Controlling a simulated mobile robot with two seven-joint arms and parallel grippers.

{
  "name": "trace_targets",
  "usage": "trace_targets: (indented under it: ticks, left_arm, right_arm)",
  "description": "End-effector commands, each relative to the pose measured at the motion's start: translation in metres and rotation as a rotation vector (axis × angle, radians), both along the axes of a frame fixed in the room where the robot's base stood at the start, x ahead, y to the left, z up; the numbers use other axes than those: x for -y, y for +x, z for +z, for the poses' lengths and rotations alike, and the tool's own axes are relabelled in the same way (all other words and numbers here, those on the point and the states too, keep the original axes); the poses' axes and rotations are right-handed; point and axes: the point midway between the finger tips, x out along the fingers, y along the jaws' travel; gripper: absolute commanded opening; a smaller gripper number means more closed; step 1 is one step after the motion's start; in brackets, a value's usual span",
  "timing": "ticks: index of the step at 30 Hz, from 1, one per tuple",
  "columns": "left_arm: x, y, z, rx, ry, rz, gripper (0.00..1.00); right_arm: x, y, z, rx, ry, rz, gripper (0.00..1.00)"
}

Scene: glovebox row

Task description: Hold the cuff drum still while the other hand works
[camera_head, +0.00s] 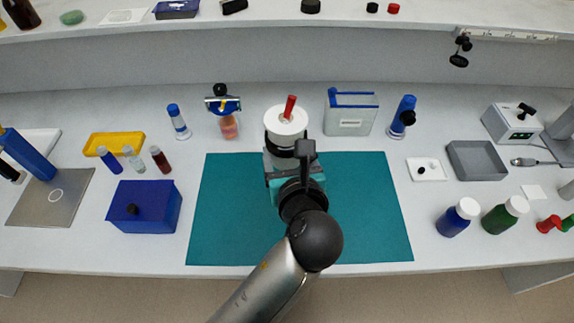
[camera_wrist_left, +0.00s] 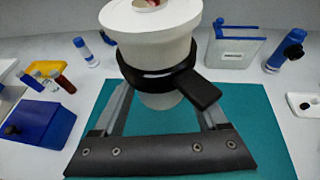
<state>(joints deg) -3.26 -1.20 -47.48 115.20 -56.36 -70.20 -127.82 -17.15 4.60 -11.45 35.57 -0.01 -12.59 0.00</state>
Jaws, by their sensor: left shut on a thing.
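The cuff drum (camera_head: 285,121) is a white upright cylinder with a wide round top, standing at the far middle edge of the teal mat (camera_head: 355,220). A red piece (camera_head: 290,106) sits on its top. In the left wrist view the drum (camera_wrist_left: 155,52) has a black band around it with a black tab (camera_wrist_left: 201,90) sticking out toward me. My left gripper (camera_head: 287,153) is shut on the drum, with a finger (camera_wrist_left: 122,103) on each side of it below the band. The finger contacts are partly hidden. My right gripper is in neither view.
A blue box (camera_head: 145,205), yellow tray (camera_head: 114,142) and small vials stand left of the mat. Bottles (camera_head: 458,217) and a grey tray (camera_head: 477,160) are at right. Most of the mat is bare.

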Motion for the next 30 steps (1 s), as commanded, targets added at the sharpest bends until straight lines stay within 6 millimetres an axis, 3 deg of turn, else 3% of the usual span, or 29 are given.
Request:
trace_targets:
  ticks: [3,7,30]
  left_arm:
    - [0.0,0.0,0.019,0.003,0.0,0.0,0.11]
    - [0.0,0.0,0.023,0.001,0.001,0.001,0.11]
    - [0.0,0.0,-0.015,0.001,0.002,0.0,0.11]
  right_arm:
    - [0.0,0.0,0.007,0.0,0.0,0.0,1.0]
    - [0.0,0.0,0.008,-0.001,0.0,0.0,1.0]
    - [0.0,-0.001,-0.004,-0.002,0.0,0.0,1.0]
